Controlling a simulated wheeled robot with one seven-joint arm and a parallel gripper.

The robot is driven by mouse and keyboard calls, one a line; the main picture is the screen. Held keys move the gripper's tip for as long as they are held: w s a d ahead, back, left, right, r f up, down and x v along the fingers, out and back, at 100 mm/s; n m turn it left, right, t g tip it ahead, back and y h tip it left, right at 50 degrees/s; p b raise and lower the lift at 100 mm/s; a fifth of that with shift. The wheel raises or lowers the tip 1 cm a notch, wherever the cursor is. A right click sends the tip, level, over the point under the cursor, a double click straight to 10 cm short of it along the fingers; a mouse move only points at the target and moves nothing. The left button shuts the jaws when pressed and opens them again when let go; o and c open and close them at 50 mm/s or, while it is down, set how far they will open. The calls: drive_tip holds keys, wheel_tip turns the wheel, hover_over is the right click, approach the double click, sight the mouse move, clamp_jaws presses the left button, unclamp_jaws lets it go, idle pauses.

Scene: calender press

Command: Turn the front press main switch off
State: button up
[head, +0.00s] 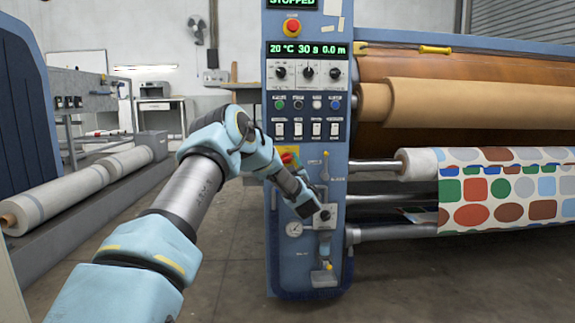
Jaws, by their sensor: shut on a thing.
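The front of the press is a tall blue control column (340,185). A red switch (287,158) on a yellow plate sits in its lower half, partly hidden behind my wrist. Below and right of it is a white plate with a dark knob (325,215). My gripper (318,204) is at this white plate, pointing down and right. It is shut, seemingly on the dark knob. The fingertips are small and dark, so the exact contact and the knob's angle are hard to see.
A red stop button (292,26) and a display (308,49) reading 20 °C, 30 s, 0.0 m are higher up. Rollers with patterned fabric (505,190) extend right. Open floor (225,260) lies left of the column.

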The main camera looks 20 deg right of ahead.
drive_tip(key=n+g+y, duration=0.1)
drive_tip(key=n, duration=0.3)
drive_tip(key=n+y, duration=0.2)
drive_tip(key=n, duration=0.2)
drive_tip(key=shift+g+y, duration=0.3)
drive_tip(key=shift+g, duration=0.1)
drive_tip(key=n+g, duration=0.1)
drive_tip(key=n, duration=0.2)
drive_tip(key=n+g, duration=0.1)
drive_tip(key=n, duration=0.2)
drive_tip(key=shift+d+r+n+g+y, duration=0.1)
drive_tip(key=shift+n+g+y, duration=0.2)
drive_tip(key=shift+n, duration=0.1)
drive_tip(key=o, duration=1.4)
drive_tip(key=p+v, duration=0.2)
drive_tip(key=v, duration=0.9)
drive_tip(key=shift+p, duration=0.3)
